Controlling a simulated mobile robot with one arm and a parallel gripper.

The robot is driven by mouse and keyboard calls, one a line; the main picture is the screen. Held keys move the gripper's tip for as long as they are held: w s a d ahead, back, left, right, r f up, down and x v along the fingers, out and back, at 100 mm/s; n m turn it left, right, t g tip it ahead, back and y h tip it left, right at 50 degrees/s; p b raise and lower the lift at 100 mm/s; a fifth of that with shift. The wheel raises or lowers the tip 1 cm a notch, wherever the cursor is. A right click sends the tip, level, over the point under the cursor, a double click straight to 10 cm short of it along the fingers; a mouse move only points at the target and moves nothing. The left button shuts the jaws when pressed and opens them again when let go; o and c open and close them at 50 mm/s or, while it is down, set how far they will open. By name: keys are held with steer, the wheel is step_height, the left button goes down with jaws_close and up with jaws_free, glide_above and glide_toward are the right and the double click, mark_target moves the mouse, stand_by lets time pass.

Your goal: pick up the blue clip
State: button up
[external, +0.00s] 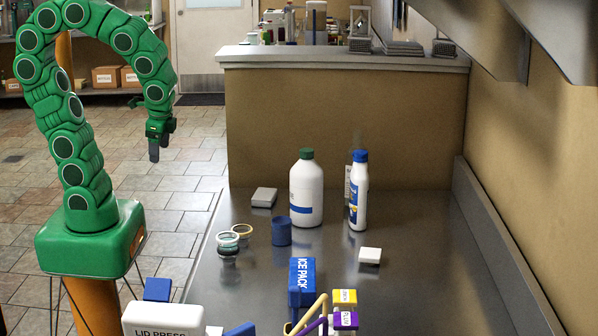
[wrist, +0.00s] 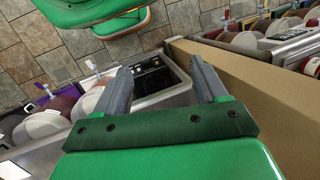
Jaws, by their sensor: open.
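I cannot clearly pick out the blue clip. Blue things in the external view are a short blue cylinder (external: 281,231) on the counter, a blue ice pack (external: 302,281) nearer the camera, and blue pieces (external: 157,289) beside the white lid press (external: 163,321) at the bottom edge. My gripper (external: 158,149) hangs fingers down at the upper left, over the floor side of the counter and well away from these things. In the wrist view my gripper (wrist: 160,72) is open, with nothing between its fingers. No blue clip shows clearly there.
A big white bottle (external: 306,190) and a slimmer white bottle (external: 358,190) stand on the counter. Jar rings (external: 229,241), a small white block (external: 370,255) and yellow- and purple-labelled items (external: 344,297) lie around. A wall closes the right side. The counter's middle right is clear.

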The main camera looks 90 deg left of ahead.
steer(key=w+a+m+t+y, duration=0.2)
steer(key=w+a+m+y, duration=0.3)
steer(key=w, duration=0.5)
steer(key=w+a+m+t+y, duration=0.1)
steer(key=w+a+m+y, duration=0.2)
steer(key=w+a+m, duration=0.5)
steer(key=w+d+f+m+t, duration=0.2)
steer(key=w+f+m, duration=0.1)
steer(key=w+f, duration=0.1)
steer(key=w+d+f+m+t, duration=0.1)
steer(key=w+d+f+m, duration=0.2)
steer(key=w, duration=0.4)
steer(key=w+d+f+m+t, duration=0.2)
steer(key=w+d+f+m, duration=0.1)
steer(key=w+f+m, duration=0.1)
steer(key=shift+w+d+f+m+t+h, duration=0.15)
steer(key=shift+w+f, duration=0.25)
steer(key=shift+w, duration=0.2)
steer(key=shift+w+d+f+m+t+h, duration=0.15)
steer(key=shift+w+f, duration=0.2)
steer(key=shift+w, duration=0.25)
steer(key=shift+x, duration=1.3)
steer(key=shift+s+a+x, duration=0.1)
steer(key=shift+s+x, duration=0.05)
steer(key=shift+x, duration=0.75)
steer(key=shift+s+a+x, duration=0.1)
steer(key=shift+s+x, duration=0.1)
steer(key=shift+x, duration=1.5)
